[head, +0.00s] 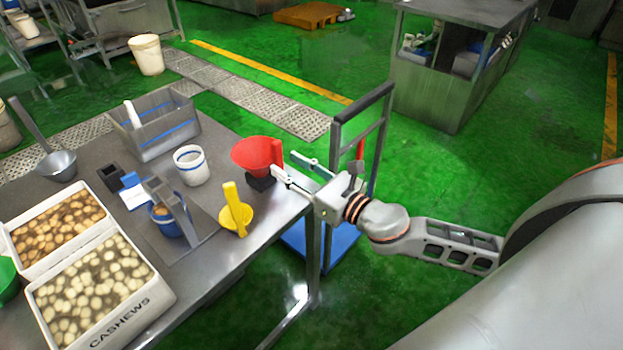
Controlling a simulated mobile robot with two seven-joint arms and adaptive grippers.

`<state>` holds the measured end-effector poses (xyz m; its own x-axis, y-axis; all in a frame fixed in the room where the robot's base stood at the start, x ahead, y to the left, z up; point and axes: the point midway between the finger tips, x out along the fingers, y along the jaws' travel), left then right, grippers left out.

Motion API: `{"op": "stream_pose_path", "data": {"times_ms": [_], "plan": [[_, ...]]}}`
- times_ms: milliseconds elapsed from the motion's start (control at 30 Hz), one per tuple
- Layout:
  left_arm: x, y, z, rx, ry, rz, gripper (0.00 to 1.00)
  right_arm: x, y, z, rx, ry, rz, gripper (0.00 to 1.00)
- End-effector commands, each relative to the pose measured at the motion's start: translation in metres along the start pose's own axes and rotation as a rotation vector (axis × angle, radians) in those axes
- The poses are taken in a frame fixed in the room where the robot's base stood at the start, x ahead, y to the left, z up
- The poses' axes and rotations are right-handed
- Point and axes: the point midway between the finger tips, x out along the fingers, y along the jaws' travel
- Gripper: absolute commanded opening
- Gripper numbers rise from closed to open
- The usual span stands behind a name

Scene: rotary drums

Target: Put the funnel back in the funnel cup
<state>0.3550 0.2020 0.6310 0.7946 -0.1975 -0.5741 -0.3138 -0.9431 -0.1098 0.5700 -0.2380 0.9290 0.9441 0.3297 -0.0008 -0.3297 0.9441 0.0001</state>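The red funnel (254,154), wide-mouthed with an upright red handle, is at the table's right edge. A small black holder (261,182), perhaps the funnel cup, shows directly below it. The funnel hides most of this holder, so I cannot tell whether the funnel is seated in it or just above it. My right gripper (283,162) reaches in from the right, its two fingers spread apart. Its fingertips are close to the funnel's handle; I cannot tell whether they touch it. My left gripper is not in view.
On the steel table (225,265) are a yellow scoop (236,211), a white blue-banded cup (191,166), a blue cup (165,222) by a metal stand, a grey bin (155,125) and crates of nuts (110,322). A trolley (338,150) stands behind my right gripper.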

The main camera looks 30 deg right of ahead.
Motion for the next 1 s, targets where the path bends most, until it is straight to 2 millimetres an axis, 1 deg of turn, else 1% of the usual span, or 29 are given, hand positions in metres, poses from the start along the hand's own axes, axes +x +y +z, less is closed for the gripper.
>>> {"op": "stream_pose_path", "data": {"times_ms": [33,200,300,500,700,1000], "plan": [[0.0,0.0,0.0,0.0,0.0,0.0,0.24,-0.009,0.001,-0.001,0.0,0.003,0.001,0.35],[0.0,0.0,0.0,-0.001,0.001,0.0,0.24,-0.035,0.0,-0.001,0.0,0.003,0.0,0.35],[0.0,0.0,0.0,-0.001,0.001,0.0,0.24,-0.048,0.001,-0.001,0.001,0.002,0.001,0.35],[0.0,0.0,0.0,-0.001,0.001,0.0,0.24,-0.065,0.0,0.0,0.001,0.001,0.0,0.35],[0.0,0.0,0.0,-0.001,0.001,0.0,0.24,-0.072,0.0,0.001,-0.001,-0.001,0.0,0.35],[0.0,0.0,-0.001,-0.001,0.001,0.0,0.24,-0.072,0.0,0.001,-0.001,-0.002,0.001,0.35]]}}
